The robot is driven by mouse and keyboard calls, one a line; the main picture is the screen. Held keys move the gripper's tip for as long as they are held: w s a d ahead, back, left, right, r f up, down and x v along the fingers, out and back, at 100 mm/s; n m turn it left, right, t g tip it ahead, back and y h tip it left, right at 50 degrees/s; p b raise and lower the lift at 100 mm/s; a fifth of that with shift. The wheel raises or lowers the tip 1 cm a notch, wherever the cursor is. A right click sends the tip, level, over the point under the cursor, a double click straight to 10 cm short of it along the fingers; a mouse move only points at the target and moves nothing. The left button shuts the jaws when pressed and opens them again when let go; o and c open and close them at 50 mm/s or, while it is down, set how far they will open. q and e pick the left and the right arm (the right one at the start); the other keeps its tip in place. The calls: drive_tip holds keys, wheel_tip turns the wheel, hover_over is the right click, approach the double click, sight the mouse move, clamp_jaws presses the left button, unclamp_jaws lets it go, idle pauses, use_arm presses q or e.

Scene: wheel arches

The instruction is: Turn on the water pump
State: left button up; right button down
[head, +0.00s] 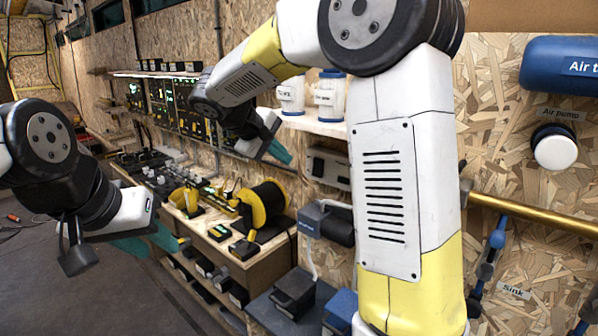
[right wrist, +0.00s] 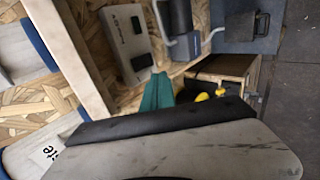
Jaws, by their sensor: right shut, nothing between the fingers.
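No label reading "water pump" is legible. A pale wall box (head: 327,167) with dark parts is mounted below the shelf; it also shows in the right wrist view (right wrist: 128,42), its lettering unreadable. My right gripper (head: 283,152) is shut and empty, with teal fingertips, in front of the wall left of that box and apart from it. Its fingertips (right wrist: 157,92) show in the right wrist view. My left gripper (head: 178,240) hangs at the left above the floor, by the low bench; its opening cannot be made out.
A shelf (head: 318,126) with white canisters is partly behind my right arm. A blue-grey device (head: 312,220) is below the box. The bench (head: 243,262) holds a yellow reel (head: 264,206). A brass pipe (head: 535,217), "Air pump" knob (head: 555,149) and blue tank (head: 565,68) are at right.

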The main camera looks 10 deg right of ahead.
idle(0.3)
approach(317, 175)
drive_tip(key=a+f+x, duration=0.1)
drive_tip(key=x, duration=0.4)
drive_tip(key=shift+w+d+f, duration=0.1)
drive_tip(key=shift+w+d, duration=0.2)
drive_tip(key=shift+d, duration=0.4)
drive_tip(key=shift+w+d+f, duration=0.1)
drive_tip(key=shift+d+f, duration=0.05)
